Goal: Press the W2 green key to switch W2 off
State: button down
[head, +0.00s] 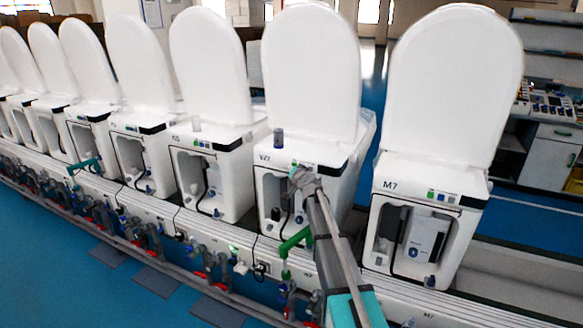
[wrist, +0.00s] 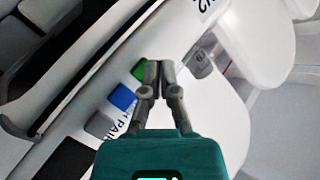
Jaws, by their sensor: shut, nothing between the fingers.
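The W2 unit (head: 262,162) is a white toilet test unit with a raised lid, right of the middle in the head view. Its label is small and partly readable there. My gripper (head: 296,172) is at the top front edge of this unit. In the wrist view my gripper (wrist: 160,65) is shut and empty, with its fingertips together. The green key (wrist: 138,70) lies just left of the fingertips, partly hidden by them. I cannot tell whether they touch it. A blue key (wrist: 122,97) and a grey key (wrist: 98,124) follow in the same row.
A grey round knob (wrist: 202,65) sits right of the fingertips. The M7 unit (head: 420,190) stands right of my arm, and several similar units stand to the left. Raised lids (head: 312,70) rise behind the key panels. A green pipe (head: 294,241) is below.

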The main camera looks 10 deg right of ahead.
dwell(0.4)
jog(key=s+a, duration=0.3)
jog(key=s, duration=0.2)
jog(key=shift+a, duration=0.3)
dwell(0.3)
jog(key=s+a+f+n+g+y+p, duration=0.25)
jog(key=s+a+n+g, duration=0.2)
jog(key=s, duration=0.65)
jog(key=s+d+f+g+h+p, duration=0.1)
jog(key=s+g, duration=0.3)
jog(key=s, duration=0.6)
jog(key=s+d+f+g+h+p, duration=0.2)
jog(key=s+g, duration=0.1)
jog(key=s, duration=0.8)
jog(key=s+d+f+n+g+h+p, duration=0.1)
jog(key=s+g, duration=0.3)
jog(key=s, duration=0.6)
jog(key=shift+s+d+f+g+h+p, duration=0.35)
jog(key=shift+d+f+h+p, duration=0.2)
jog(key=shift+d+f+p, duration=0.15)
